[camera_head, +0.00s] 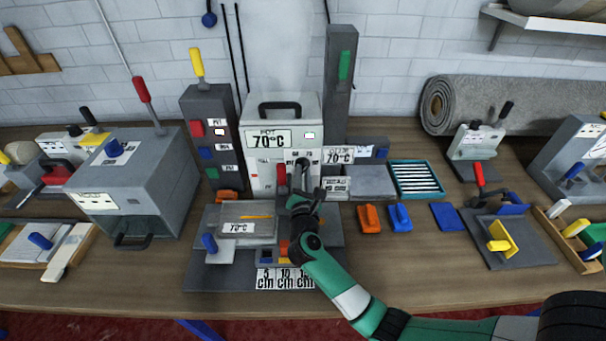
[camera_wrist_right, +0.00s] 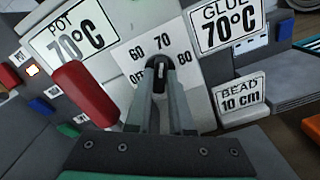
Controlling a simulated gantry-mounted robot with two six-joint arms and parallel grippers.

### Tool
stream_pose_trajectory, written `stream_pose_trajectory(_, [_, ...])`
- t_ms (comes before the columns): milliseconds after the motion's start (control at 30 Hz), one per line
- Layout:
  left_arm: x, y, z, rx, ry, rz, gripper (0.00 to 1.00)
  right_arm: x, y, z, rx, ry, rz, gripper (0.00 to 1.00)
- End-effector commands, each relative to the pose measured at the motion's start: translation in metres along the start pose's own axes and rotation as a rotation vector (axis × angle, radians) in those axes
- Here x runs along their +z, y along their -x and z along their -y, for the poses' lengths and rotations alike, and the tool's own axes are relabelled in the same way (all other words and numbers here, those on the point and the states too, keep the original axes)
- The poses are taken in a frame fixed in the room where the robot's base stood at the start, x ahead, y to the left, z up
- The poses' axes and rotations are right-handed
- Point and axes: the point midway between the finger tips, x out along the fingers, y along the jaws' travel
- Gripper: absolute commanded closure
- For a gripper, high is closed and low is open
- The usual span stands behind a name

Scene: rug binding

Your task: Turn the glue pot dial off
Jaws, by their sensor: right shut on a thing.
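The glue pot (camera_head: 285,110) is a white box with a black top handle and a "POT 70°C" label, standing at the back middle of the bench. Its dial plate (camera_wrist_right: 135,72) shows marks OFF, 60, 70 and 80 in the right wrist view. My right gripper (camera_head: 304,188) is at the pot's front and shut on the dial's knob, also seen in the right wrist view (camera_wrist_right: 158,68). The fingers hide most of the knob, so I cannot tell its exact setting. A red handle (camera_wrist_right: 88,92) stands just left of the gripper. My left gripper is out of view.
A "GLUE 70°C" label (camera_wrist_right: 228,22) and a "BEAD 10 cm" label (camera_wrist_right: 240,97) sit right of the dial. A grey tower (camera_head: 340,85) rises behind the pot's right side. Orange (camera_head: 369,219) and blue (camera_head: 400,217) blocks lie to the right on the bench.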

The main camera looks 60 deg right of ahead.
Motion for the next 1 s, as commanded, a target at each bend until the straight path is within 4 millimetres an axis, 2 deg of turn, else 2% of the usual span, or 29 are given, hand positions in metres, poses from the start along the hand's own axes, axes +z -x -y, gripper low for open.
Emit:
stream_pose_trajectory(367, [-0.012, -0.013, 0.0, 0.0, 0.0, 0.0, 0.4, 0.003, 0.0, -0.001, -0.001, 0.13, -0.002, 1.0])
stream_pose_trajectory(1000, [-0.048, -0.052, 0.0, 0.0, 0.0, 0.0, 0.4, 0.003, 0.0, -0.003, 0.001, 0.706, -0.001, 1.0])
